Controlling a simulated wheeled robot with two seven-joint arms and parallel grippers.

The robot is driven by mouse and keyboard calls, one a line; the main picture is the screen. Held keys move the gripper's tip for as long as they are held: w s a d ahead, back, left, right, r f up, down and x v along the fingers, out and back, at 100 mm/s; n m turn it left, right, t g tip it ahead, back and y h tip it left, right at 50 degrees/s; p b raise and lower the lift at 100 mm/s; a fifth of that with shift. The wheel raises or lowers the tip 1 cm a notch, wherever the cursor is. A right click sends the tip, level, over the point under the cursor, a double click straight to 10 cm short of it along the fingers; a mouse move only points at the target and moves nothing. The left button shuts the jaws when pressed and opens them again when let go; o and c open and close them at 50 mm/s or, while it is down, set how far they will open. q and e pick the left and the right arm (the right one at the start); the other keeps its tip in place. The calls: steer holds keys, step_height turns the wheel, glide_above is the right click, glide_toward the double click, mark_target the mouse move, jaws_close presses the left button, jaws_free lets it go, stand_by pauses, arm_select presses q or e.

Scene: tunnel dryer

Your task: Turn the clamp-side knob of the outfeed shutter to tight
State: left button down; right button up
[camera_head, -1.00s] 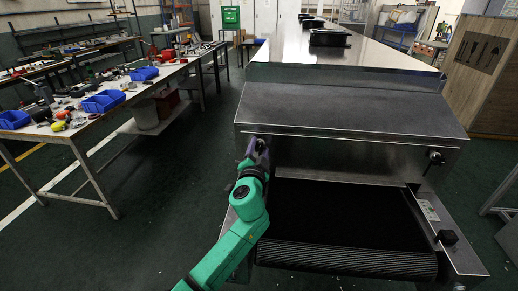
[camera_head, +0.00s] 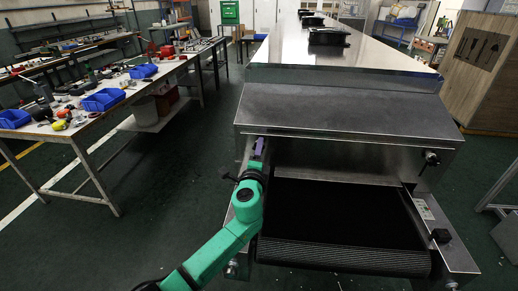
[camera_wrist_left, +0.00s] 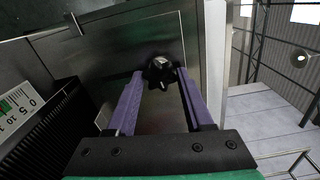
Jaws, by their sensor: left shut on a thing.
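The outfeed shutter (camera_head: 340,118) is a sloped steel hood over the black belt at the near end of the dryer. My left gripper (camera_head: 259,145) is at the hood's lower left corner. In the left wrist view a black lobed knob (camera_wrist_left: 159,73) sits on a steel plate, between the tips of my purple fingers. The left gripper is shut on this knob, which my gripper hides in the head view. A second black knob (camera_head: 432,157) is at the hood's lower right, untouched. My right gripper is out of view.
The black belt (camera_head: 335,215) lies right of my left arm. A numbered scale (camera_wrist_left: 18,108) shows in the left wrist view. A workbench (camera_head: 125,95) with blue bins and tools stands at left. The floor between bench and dryer is clear.

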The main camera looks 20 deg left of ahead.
arm_select(q)
steer(key=shift+f+m, duration=0.2)
steer(key=shift+m, duration=0.6)
steer(key=shift+c, duration=1.5)
jaws_free()
steer(key=shift+r, duration=0.1)
steer(key=b+v, duration=0.1)
steer(key=v, duration=1.3)
steer(key=shift+s+d, duration=0.15)
steer(key=shift+s, duration=0.2)
